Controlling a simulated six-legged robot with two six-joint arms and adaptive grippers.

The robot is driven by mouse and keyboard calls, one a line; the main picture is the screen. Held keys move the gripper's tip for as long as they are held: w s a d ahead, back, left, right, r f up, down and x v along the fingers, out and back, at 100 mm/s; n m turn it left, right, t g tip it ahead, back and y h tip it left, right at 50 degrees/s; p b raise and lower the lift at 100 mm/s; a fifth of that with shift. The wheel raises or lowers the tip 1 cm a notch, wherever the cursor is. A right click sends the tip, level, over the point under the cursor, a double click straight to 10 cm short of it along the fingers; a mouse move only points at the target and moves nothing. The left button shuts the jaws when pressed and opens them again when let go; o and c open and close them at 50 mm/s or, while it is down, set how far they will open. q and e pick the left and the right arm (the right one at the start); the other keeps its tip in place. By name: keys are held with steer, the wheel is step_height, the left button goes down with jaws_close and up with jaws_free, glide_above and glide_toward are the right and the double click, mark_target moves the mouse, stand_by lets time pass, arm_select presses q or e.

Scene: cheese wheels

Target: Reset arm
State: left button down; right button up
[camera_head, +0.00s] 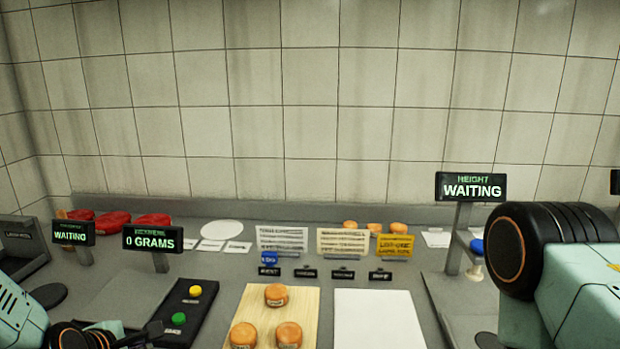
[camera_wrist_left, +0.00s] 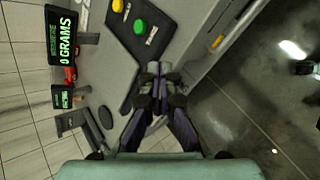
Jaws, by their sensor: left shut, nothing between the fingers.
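My left arm comes in at the lower left of the head view, with my left gripper (camera_head: 150,334) low beside the black button panel (camera_head: 187,312). In the left wrist view the left gripper (camera_wrist_left: 158,72) is shut with its fingertips together and nothing between them. It sits near the table's front edge, close to the button panel (camera_wrist_left: 140,30). My right arm shows at the right of the head view as a black joint and pale green link. Its gripper is out of view.
Orange cheese wheels (camera_head: 276,295) sit on a wooden board (camera_head: 256,318), beside a white board (camera_head: 378,318). Displays read "0 GRAMS" (camera_head: 153,239), "WAITING" (camera_head: 73,233) and height "WAITING" (camera_head: 470,187). Red items (camera_head: 112,224) and more orange wheels (camera_head: 397,228) lie at the back.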

arm_select(q)
steer(key=s+d+f+m+g+b, duration=0.2)
steer(key=s+f+m+g+b, duration=0.1)
steer(key=s+f+m, duration=0.4)
steer(key=s+d+f+m+g+b, duration=0.3)
steer(key=s+f+m+b, duration=0.3)
steer(key=s+f, duration=0.7)
steer(key=s+d+f+m+g+b, duration=0.2)
steer(key=s+f+m+b, duration=0.3)
steer(key=s+f+m, duration=0.4)
step_height(320, 180, down, 4)
steer(key=shift+s+d+r+m+g, duration=0.1)
steer(key=shift+s+d+m+g, duration=0.15)
steer(key=shift+s+g, duration=0.35)
steer(key=shift+s, duration=0.1)
